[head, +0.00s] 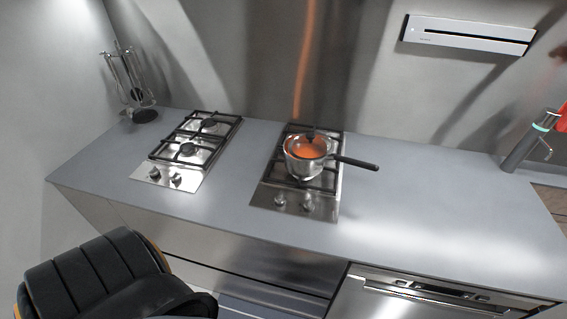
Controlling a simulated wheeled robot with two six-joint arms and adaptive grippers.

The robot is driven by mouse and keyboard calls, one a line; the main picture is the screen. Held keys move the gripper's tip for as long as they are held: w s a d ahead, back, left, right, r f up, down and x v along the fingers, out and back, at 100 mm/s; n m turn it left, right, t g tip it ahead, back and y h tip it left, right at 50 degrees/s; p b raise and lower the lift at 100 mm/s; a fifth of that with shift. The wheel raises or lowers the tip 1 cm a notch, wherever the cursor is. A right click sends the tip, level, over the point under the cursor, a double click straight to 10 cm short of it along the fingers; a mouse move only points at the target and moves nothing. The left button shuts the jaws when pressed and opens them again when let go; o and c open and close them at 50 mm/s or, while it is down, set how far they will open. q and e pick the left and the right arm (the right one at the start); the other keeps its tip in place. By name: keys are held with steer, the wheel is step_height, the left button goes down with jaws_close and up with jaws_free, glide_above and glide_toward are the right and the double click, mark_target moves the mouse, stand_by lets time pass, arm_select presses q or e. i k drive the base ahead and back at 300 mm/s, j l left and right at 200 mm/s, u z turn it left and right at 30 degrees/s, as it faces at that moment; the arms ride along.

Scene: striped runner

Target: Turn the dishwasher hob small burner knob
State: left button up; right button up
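Two steel gas hobs are set into the grey worktop. I cannot tell which knob serves a small burner, nor how the knobs are set. The dishwasher front (400,298) shows under the worktop at lower right. Neither of my grippers is in view.
A steel pot (304,168) with orange contents stands on the right hob, its black handle pointing right. A utensil stand (142,114) is at the back left. A dark tap (522,150) stands at the right. The worktop between the hobs and right of them is clear.

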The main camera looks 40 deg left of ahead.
mark_target(280, 198)
steer(key=u, duration=1.15)
